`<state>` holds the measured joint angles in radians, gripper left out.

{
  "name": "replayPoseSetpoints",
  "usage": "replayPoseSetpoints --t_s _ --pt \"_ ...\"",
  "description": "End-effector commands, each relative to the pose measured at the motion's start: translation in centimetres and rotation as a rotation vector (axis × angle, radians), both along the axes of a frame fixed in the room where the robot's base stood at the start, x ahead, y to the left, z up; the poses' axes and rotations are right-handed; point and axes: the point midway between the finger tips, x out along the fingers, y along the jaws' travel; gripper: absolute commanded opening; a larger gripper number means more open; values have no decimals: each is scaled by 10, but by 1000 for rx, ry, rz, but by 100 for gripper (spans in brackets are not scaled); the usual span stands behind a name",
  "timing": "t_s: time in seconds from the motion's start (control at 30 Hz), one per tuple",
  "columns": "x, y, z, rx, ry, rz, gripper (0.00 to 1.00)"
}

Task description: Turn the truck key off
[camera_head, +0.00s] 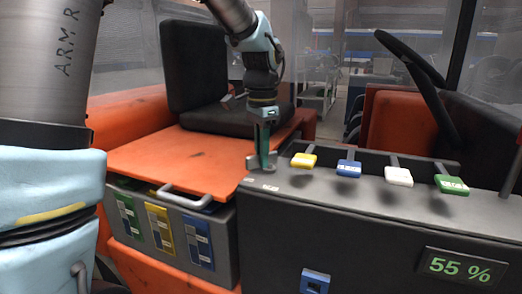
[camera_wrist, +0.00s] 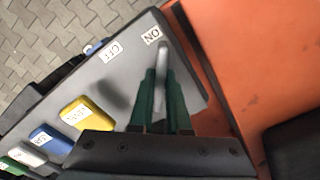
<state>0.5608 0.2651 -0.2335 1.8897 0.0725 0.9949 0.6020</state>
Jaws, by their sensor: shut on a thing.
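The truck key is a grey flat handle (camera_head: 259,163) standing on the dark console's left end. In the wrist view the key (camera_wrist: 164,60) sits between my green fingers, its visible end beside the "ON" label (camera_wrist: 152,36). The "OFF" label (camera_wrist: 114,50) lies further left on the panel. My gripper (camera_head: 264,153) points down and is shut on the key; it also shows in the wrist view (camera_wrist: 161,82). The fingers hide the key's lower part.
Yellow (camera_head: 304,160), blue (camera_head: 349,168), white (camera_head: 398,176) and green (camera_head: 452,184) levers stand right of the key. A display (camera_head: 463,268) reads 55 %. An orange cover (camera_head: 180,160) and black seat (camera_head: 225,118) lie left and behind. A steering wheel (camera_head: 412,62) is at back right.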

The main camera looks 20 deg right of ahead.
Motion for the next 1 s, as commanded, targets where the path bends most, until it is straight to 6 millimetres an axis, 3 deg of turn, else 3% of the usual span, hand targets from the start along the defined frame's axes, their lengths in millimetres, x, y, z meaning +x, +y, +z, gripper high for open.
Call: replayPoseSetpoints --t_s 0.6,1.0 --pt "-11 -5 1 0 -1 527 0" --pt "-13 -7 1 0 0 678 0"
